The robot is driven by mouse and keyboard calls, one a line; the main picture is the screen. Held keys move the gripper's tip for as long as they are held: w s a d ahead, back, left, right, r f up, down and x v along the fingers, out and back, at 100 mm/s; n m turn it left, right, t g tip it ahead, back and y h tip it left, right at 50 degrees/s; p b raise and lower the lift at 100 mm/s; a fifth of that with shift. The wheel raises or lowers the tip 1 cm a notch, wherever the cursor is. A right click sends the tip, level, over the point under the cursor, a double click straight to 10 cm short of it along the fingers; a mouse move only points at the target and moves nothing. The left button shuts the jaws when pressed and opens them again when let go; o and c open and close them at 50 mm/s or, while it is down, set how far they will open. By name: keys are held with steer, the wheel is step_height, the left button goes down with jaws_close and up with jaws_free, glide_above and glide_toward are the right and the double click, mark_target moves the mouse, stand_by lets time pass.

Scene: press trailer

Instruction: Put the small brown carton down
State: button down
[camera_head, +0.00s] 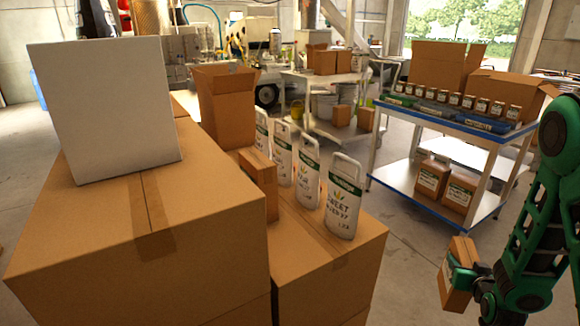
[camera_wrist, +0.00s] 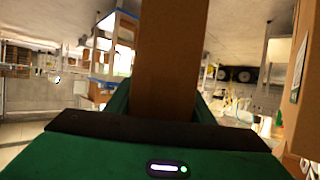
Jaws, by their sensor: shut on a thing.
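The small brown carton (camera_head: 462,252) is in my gripper (camera_head: 470,280) at the lower right of the head view. It is held up in the air, slightly tilted, with a pale label on one face. In the wrist view the carton (camera_wrist: 170,60) stands between the two green fingers (camera_wrist: 165,105) and fills the middle of the picture. My gripper is shut on it. The gripper is to the right of the large cartons and in front of the blue-edged cart. Part of the carton is hidden by the fingers.
Large cartons (camera_head: 190,225) at left bear a white box (camera_head: 105,110), an open carton (camera_head: 225,105), another small carton (camera_head: 258,180) and several white jugs (camera_head: 343,195). A blue-edged cart (camera_head: 390,180) with jars and cartons stands behind my gripper. Floor (camera_head: 410,255) between them is clear.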

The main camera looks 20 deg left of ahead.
steer(key=shift+w+d+r, duration=0.1)
steer(key=shift+w+d, duration=0.05)
